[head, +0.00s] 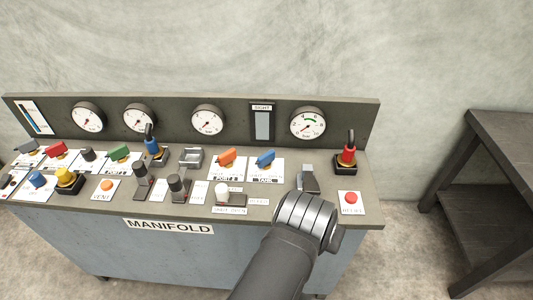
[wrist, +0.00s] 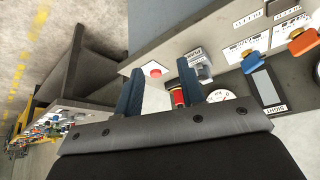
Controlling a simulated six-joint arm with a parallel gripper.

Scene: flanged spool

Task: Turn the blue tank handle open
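The blue tank handle (head: 265,158) sits on a white card marked TANK on the panel top, to the right of an orange handle (head: 227,157). It also shows in the wrist view (wrist: 252,61), right of my fingers and apart from them. My gripper (wrist: 159,68) is open, its two dark blue fingers apart with nothing held between them. In the head view my wrist hangs over the panel's front right, right of and nearer than the tank handle; my fingertips are hidden there.
A red button (head: 351,198) and a red valve with a dark lever (head: 347,154) stand at the right end. A grey switch (head: 308,176) is just beyond my wrist. Gauges (head: 307,123) line the back panel. A dark side table (head: 500,130) stands right.

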